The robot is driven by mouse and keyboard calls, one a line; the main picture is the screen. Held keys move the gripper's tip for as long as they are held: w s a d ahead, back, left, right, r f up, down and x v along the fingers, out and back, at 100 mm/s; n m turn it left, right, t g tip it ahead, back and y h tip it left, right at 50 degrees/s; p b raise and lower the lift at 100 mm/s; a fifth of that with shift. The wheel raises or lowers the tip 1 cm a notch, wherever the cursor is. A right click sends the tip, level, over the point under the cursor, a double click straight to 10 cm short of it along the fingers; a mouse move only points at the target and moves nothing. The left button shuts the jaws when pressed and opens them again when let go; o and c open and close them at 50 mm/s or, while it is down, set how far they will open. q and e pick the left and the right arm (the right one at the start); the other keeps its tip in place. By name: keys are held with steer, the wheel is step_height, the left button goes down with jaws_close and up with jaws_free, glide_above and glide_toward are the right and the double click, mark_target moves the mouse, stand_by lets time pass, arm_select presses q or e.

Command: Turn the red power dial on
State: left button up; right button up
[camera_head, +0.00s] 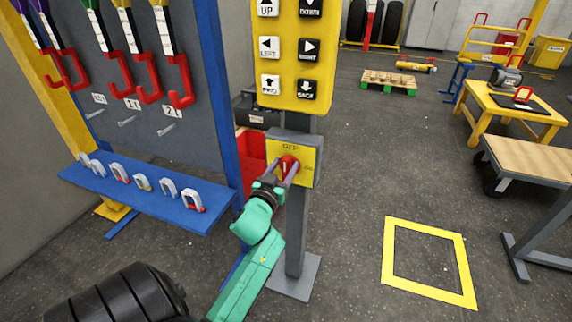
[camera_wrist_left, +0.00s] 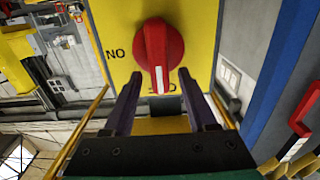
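The red power dial (camera_head: 289,164) sits on a yellow plate (camera_head: 305,165) on the post below the button panel. In the left wrist view the dial (camera_wrist_left: 158,50) shows large, its white pointer mark toward the bottom of the picture. Lettering reading "NO" stands beside it; other lettering below is partly hidden. My left gripper (camera_head: 281,173) is at the dial. In the wrist view its two dark fingers (camera_wrist_left: 159,76) are apart, with tips near either side of the dial's lower end. I cannot tell whether they touch it. My right gripper is not in view.
A yellow button panel (camera_head: 293,50) is above the dial. A blue shelf (camera_head: 150,203) with several shackles and a rack of red hooks (camera_head: 122,75) stand at left. A yellow floor square (camera_head: 390,250) and a yellow table (camera_head: 500,105) are at right, with open floor between.

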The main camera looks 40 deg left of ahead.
arm_select(q)
steer(key=c, duration=0.5)
jaws_close()
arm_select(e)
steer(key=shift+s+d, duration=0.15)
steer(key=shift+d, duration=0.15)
